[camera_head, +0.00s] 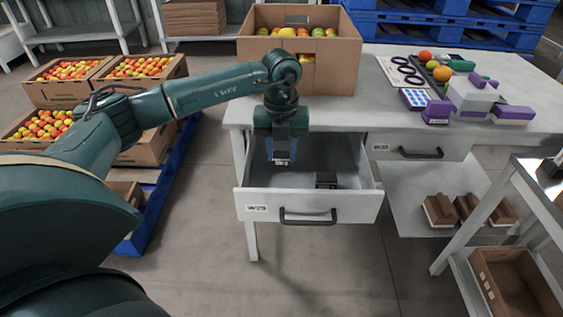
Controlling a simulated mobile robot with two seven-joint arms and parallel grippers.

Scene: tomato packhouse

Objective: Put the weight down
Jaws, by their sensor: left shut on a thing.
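My left gripper (282,152) reaches down into the open drawer (262,208) of the grey table, near its left side. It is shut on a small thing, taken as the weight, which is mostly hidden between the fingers. Only a pale, shiny bit shows at the fingertips, and I cannot tell whether it touches the drawer floor. A small black block (326,180) lies in the drawer to the right of the gripper. My right gripper is not in view.
A cardboard box of tomatoes (345,65) stands on the table (370,118) behind the arm. A white and purple device (472,95) stands at the right. A closed drawer (418,148) is beside the open one.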

